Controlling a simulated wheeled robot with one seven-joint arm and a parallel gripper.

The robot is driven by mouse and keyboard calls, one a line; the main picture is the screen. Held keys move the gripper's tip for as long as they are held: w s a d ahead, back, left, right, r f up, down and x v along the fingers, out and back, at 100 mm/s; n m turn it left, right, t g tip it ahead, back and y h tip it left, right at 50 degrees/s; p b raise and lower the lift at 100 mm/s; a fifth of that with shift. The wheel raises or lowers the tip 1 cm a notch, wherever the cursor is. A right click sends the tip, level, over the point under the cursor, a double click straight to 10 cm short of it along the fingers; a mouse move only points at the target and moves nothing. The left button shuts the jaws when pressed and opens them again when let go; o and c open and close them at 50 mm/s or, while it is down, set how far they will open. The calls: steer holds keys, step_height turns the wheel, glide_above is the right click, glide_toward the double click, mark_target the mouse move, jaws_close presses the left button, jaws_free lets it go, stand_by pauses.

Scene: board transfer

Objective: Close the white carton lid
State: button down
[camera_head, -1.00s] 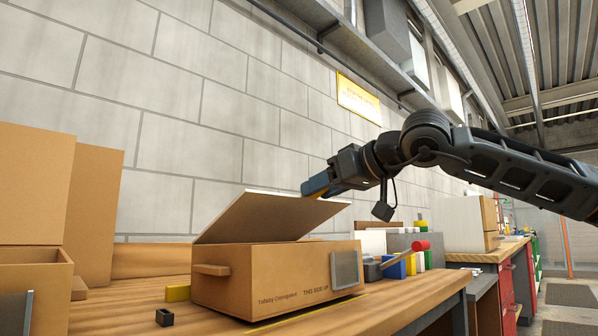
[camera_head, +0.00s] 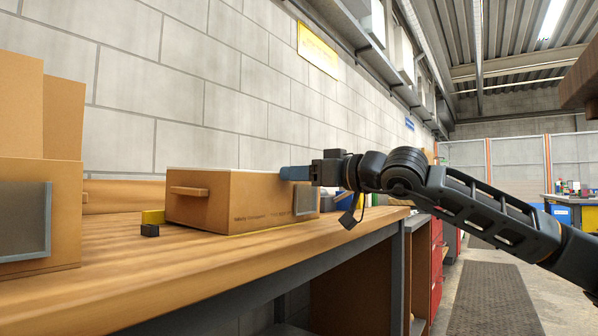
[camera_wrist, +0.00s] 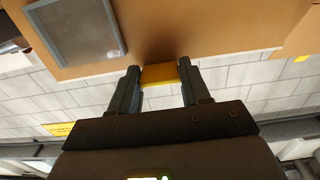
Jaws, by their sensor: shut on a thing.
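The cardboard carton (camera_head: 235,208) stands on the wooden bench, with a small handle on its left face and a grey plate on its front. Its lid (camera_head: 215,169) shows only as a thin pale edge, lying about flat along the top; any small gap is hidden. My gripper (camera_head: 285,173) is at the carton's upper right edge. In the wrist view, my gripper (camera_wrist: 160,84) is shut on a yellow-orange tab (camera_wrist: 160,74) that sits between the two fingers at the carton's edge. The fingers hide part of that edge in the head view.
A larger cardboard box (camera_head: 35,215) stands open at the left of the bench (camera_head: 150,265). A small black block (camera_head: 150,230) and a yellow block (camera_head: 153,216) lie left of the carton. The aisle floor (camera_head: 490,300) at the right is clear.

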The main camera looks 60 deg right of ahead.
steer(key=shift+w+f, duration=0.15)
steer(key=shift+f, duration=0.5)
steer(key=c, duration=0.8)
jaws_free()
steer(key=shift+w+f, duration=0.1)
steer(key=shift+o, duration=1.4)
steer(key=shift+r, duration=0.45)
